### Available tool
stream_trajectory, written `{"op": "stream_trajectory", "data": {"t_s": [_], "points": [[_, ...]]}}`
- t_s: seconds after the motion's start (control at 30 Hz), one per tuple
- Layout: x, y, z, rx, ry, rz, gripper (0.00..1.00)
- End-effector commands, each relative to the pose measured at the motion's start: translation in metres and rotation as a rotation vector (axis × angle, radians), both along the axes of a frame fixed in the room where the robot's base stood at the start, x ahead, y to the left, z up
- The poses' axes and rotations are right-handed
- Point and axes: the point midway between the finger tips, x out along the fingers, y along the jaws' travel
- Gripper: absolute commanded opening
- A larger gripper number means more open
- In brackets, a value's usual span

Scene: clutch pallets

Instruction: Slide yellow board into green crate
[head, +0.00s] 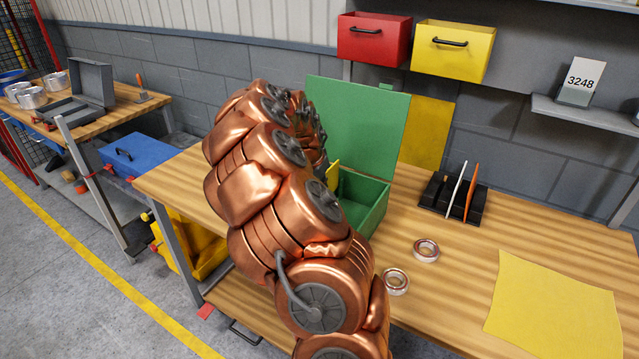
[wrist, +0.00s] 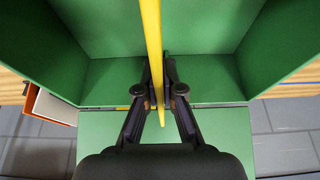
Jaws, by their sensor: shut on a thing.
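The green crate (head: 372,212) stands on the wooden workbench with its lid (head: 360,120) raised at the back. The yellow board (head: 333,176) shows only partly at the crate's left, beside my arm. In the wrist view, the yellow board (wrist: 153,40) is seen edge-on as a narrow strip between the walls of the green crate (wrist: 215,70). My gripper (wrist: 158,92) is shut on the board, one finger on each side. My arm hides the gripper in the head view. I cannot tell whether the board touches the crate floor.
A black rack (head: 452,196) holds a white board and an orange board right of the crate. Two tape rolls (head: 426,250) and a yellow cloth (head: 555,305) lie on the bench. A yellow panel (head: 427,132) stands behind. Red and yellow bins (head: 452,50) hang above.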

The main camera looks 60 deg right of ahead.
Motion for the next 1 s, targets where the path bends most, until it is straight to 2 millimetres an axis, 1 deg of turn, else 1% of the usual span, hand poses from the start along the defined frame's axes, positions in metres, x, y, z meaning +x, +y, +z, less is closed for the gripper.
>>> {"op": "stream_trajectory", "data": {"t_s": [0.7,1.0], "points": [[0.0,0.001,-0.037,0.003,0.001,0.0,0.0],[0.0,0.0,-0.044,0.002,0.001,0.0,0.0]]}}
